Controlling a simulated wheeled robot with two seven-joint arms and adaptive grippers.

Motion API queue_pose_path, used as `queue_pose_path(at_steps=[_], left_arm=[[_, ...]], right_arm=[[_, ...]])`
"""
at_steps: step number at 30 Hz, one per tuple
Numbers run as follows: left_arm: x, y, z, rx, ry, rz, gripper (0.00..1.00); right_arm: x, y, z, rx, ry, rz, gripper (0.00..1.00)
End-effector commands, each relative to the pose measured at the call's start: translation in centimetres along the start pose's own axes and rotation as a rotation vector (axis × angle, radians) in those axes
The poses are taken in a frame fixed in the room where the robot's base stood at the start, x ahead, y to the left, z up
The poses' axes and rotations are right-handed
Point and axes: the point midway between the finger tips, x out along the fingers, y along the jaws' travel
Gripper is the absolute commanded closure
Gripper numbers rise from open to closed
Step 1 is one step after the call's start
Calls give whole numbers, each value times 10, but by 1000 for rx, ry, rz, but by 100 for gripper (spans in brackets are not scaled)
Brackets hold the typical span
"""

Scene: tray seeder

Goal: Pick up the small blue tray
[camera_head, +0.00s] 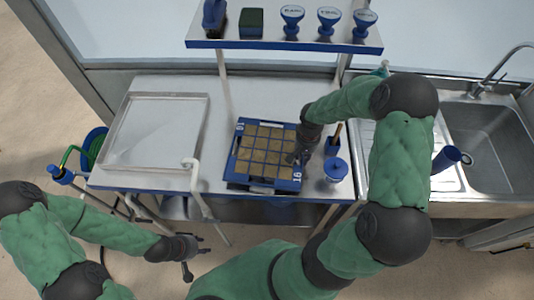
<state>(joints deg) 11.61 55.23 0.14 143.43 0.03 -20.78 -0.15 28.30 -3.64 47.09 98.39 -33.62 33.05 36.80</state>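The small blue tray (235,172) lies flat on the metal table, its square cells filled with brown soil and white numbers on its rim. My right gripper (294,158) is over the tray's right side, pointing down and to the left. Its fingers are small and dark against the cells; I cannot tell whether they touch the tray or how far apart they are. My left gripper (192,258) is low at the front, in front of the table and away from the tray. Its two fingers are spread and nothing is between them.
A shallow metal basin (110,130) fills the table's left part. A shelf (290,46) with a brush, a sponge and stampers is above. A sink (490,150) is at right.

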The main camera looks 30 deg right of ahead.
Motion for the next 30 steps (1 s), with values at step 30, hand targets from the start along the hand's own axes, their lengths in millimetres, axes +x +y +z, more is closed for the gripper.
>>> queue_pose_path(at_steps=[30], left_arm=[[-9,3,0,0,0,0,60]], right_arm=[[-43,-6,2,-2,8,-3,100]])
